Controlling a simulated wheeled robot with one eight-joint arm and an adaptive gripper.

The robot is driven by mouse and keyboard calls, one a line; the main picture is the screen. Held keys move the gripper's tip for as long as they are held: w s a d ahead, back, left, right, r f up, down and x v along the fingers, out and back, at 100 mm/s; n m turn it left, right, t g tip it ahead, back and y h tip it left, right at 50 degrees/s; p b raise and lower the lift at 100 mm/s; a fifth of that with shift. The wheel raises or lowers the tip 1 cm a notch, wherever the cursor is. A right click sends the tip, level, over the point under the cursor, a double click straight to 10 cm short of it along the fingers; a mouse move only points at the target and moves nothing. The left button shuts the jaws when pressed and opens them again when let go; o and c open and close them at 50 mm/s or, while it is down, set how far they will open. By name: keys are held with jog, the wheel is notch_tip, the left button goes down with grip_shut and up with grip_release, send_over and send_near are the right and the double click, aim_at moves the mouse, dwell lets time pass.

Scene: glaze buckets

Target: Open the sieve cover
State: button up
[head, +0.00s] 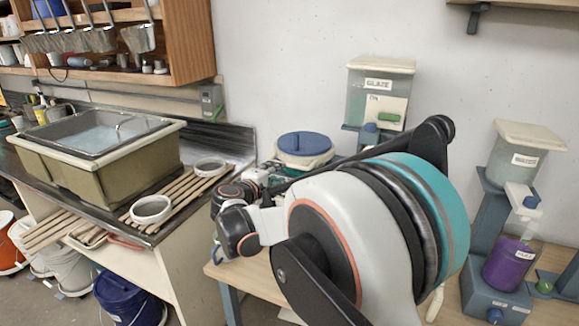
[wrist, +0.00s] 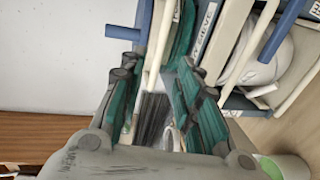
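A white label reading "SIEVE" (wrist: 207,20) shows at the top of the wrist view, on a blue-grey piece beside a teal part. I cannot tell which piece is the sieve cover or whether it is shut. My gripper (wrist: 155,76) has its two teal fingers apart. A cream bar (wrist: 160,42) runs down toward the gap between them, and dark streaked material shows behind the gap. I see no grip on the bar and cannot tell whether a finger touches it. In the head view my own arm largely hides the gripper and the sieve.
A blue peg (wrist: 123,32) sticks out left of the bar. A white round vessel (wrist: 264,58) lies among bars at right. In the head view, a blue-lidded bucket (head: 304,144), the glaze container (head: 380,85) and a purple container (head: 508,262) stand around my arm.

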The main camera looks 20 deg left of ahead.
aim_at(288, 165)
jog(key=b+x, duration=0.1)
jog(key=x, duration=0.9)
jog(key=shift+w+f, duration=0.1)
jog(key=shift+w, duration=0.05)
grip_shut()
